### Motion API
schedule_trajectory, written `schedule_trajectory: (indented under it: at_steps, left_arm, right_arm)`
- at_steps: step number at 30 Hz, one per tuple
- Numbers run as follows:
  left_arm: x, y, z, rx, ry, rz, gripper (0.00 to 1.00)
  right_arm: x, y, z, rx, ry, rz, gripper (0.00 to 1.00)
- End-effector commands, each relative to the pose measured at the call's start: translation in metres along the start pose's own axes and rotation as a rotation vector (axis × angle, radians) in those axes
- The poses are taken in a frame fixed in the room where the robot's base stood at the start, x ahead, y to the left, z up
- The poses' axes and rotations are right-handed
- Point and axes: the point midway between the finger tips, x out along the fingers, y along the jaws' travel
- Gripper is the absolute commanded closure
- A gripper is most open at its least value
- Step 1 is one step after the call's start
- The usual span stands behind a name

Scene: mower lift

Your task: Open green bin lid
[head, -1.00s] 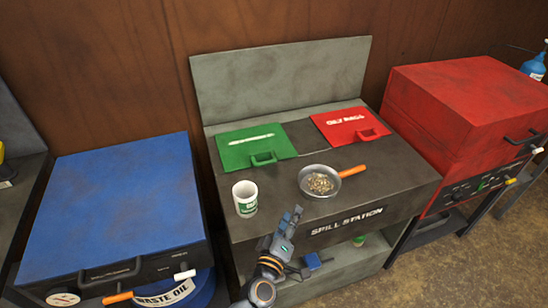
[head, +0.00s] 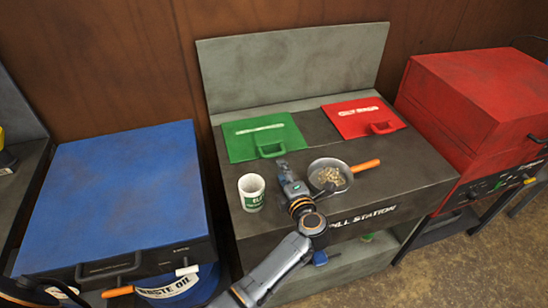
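The green bin lid (head: 262,136) lies closed in the back left of the spill station top, with a green handle (head: 271,149) on its front edge. My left gripper (head: 284,170) is over the counter just in front of that handle, between the white cup and the pan. Its fingers point toward the handle, but they are small and blurred, so I cannot tell whether they are open or touch it. My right gripper is not in view.
A white and green cup (head: 252,192) stands left of my gripper. A pan (head: 330,175) with an orange handle sits close on the right. The red lid (head: 363,117) is closed. A blue box (head: 115,200) and red cabinet (head: 478,120) flank the station (head: 400,175).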

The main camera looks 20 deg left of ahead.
Motion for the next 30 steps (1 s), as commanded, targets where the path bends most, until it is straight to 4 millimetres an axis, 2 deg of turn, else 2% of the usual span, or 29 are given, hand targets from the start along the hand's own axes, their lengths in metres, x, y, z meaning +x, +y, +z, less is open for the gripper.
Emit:
schedule_trajectory:
  at_steps: [1, 6, 12, 18, 28, 29, 30]
  left_arm:
    - [0.014, -0.005, 0.0, 0.001, 0.001, 0.005, 0.63]
    - [0.052, -0.005, -0.001, 0.001, 0.002, 0.006, 0.63]
    - [0.087, -0.004, 0.0, 0.001, 0.0, 0.005, 0.63]
    - [0.103, -0.002, 0.0, 0.002, -0.001, 0.002, 0.63]
    - [0.105, 0.0, 0.0, 0.002, -0.001, 0.001, 0.63]
    - [0.105, 0.0, 0.0, 0.002, -0.001, 0.001, 0.68]
    - [0.105, 0.0, 0.0, 0.002, -0.001, 0.001, 0.76]
  right_arm:
    - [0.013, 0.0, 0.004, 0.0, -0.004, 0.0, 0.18]
    - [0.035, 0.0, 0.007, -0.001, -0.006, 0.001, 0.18]
    - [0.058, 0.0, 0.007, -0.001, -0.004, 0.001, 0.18]
    - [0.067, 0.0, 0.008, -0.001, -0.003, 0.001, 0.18]
    - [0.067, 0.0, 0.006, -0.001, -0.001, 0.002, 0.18]
    - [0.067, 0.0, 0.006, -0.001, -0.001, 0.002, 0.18]
    - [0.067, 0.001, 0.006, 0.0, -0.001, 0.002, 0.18]
